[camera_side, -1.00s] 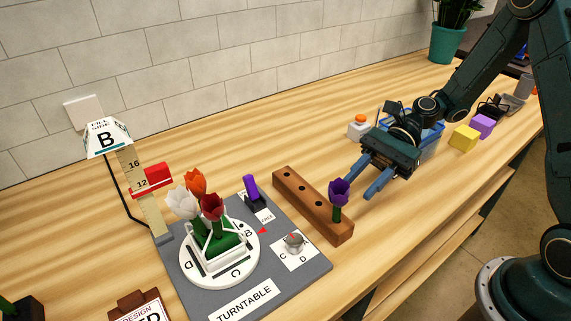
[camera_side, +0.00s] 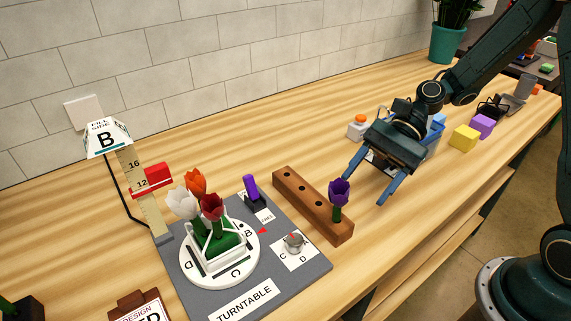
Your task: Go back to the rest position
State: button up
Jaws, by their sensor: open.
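My gripper (camera_side: 366,191) is open and empty. It hangs above the counter on the right side of the view, behind and to the right of the wooden flower rack. Its two blue fingers are spread wide apart and point down to the left. Nothing shows between them. The wooden rack (camera_side: 302,199) holds one purple tulip (camera_side: 339,195) upright at its near end. The fingers look apart from the tulip and the rack.
The turntable (camera_side: 238,271) bears a white basket with white, orange and red tulips. A height gauge (camera_side: 131,170) stands behind it. A blue bin (camera_side: 433,143) is partly hidden behind my gripper. Yellow (camera_side: 464,138) and purple (camera_side: 482,126) blocks lie to the right.

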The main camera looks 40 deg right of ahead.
jog(key=s+d+r+n+t+h, duration=0.6)
jog(key=s+d+r+n+h, duration=0.3)
jog(key=s+r+n+h, duration=0.2)
jog(key=shift+s+d+r+n+t, duration=0.35)
jog(key=shift+s+r+n, duration=0.45)
jog(key=shift+s+n, duration=0.65)
jog(key=shift+w+n, duration=0.25)
jog(key=shift+w, duration=0.05)
jog(key=w+a+n+g+y, duration=0.2)
jog(key=w+a+n+g, duration=0.3)
jog(key=w+a+n, duration=0.8)
jog(key=shift+w+a+n+g+y, duration=0.15)
jog(key=shift+w+n+g+y, duration=0.35)
jog(key=shift+n, duration=1.9)
